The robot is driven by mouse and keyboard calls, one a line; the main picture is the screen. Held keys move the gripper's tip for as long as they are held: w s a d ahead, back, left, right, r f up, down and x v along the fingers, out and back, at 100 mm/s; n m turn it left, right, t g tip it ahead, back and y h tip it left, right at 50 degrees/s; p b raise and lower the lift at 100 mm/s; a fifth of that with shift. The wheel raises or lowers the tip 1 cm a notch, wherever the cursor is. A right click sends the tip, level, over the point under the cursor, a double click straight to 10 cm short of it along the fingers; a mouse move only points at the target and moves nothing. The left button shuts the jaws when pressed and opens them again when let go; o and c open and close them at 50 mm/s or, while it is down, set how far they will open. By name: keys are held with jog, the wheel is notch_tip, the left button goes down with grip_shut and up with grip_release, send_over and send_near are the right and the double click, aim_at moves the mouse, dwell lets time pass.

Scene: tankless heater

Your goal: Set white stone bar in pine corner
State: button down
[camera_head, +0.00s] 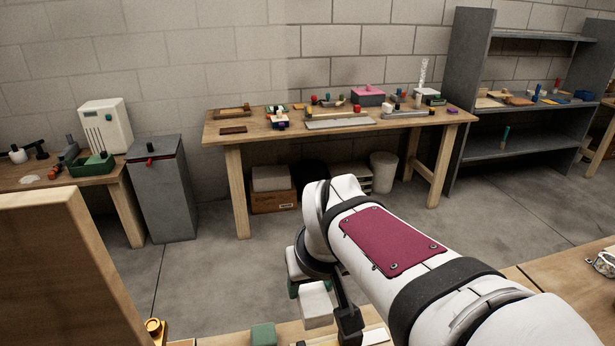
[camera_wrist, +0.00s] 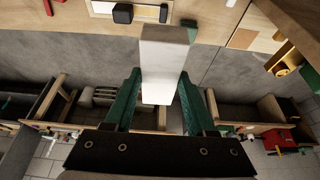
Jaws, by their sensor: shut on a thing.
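My gripper (camera_wrist: 160,82) has green fingers, which are shut on a white stone bar (camera_wrist: 165,48) in the wrist view. The bar is a plain pale block and sticks out past the fingertips. In the head view the bar (camera_head: 316,305) hangs below my wrist, near the front edge of the picture, and my arm covers part of the space around it. I cannot make out the pine corner for certain.
A tall wooden panel (camera_head: 60,265) stands at the left front, with a brass-coloured fitting (camera_head: 154,328) beside it. A green block (camera_head: 263,335) sits at the bottom edge. A yellow fitting (camera_wrist: 285,60) is at the right in the wrist view. Cluttered benches stand along the wall.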

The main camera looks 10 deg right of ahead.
dwell(0.4)
jog(key=w+d+f+m+g+h, duration=0.1)
jog(key=w+d+f+m, duration=0.15)
jog(key=d, duration=0.45)
jog(key=w+d+f+m+h, duration=0.1)
jog(key=w+d+f+m, duration=0.2)
jog(key=d, duration=0.4)
jog(key=w+d+f+m+g+h, duration=0.1)
jog(key=w+d+m, duration=0.25)
jog(key=d, duration=0.35)
jog(key=s+d+f+m+g, duration=0.1)
jog(key=s+d+f+m, duration=0.1)
jog(key=d, duration=0.6)
jog(key=s+d+f+m+h, duration=0.1)
jog(key=s+d+f+m, duration=0.1)
jog(key=d+f+m, duration=0.2)
jog(key=s+d+f+m+g, duration=0.1)
jog(key=s+d+f+m, duration=0.1)
jog(key=d+f, duration=0.6)
jog(key=d+m, duration=0.1)
jog(key=d, duration=0.3)
jog(key=shift+s+d+g+h, duration=0.3)
jog(key=shift+s+d, duration=0.05)
jog(key=shift+s, duration=0.05)
jog(key=shift+a+f, duration=0.1)
jog(key=shift+f, duration=2.35)
jog(key=shift+f, duration=0.5)
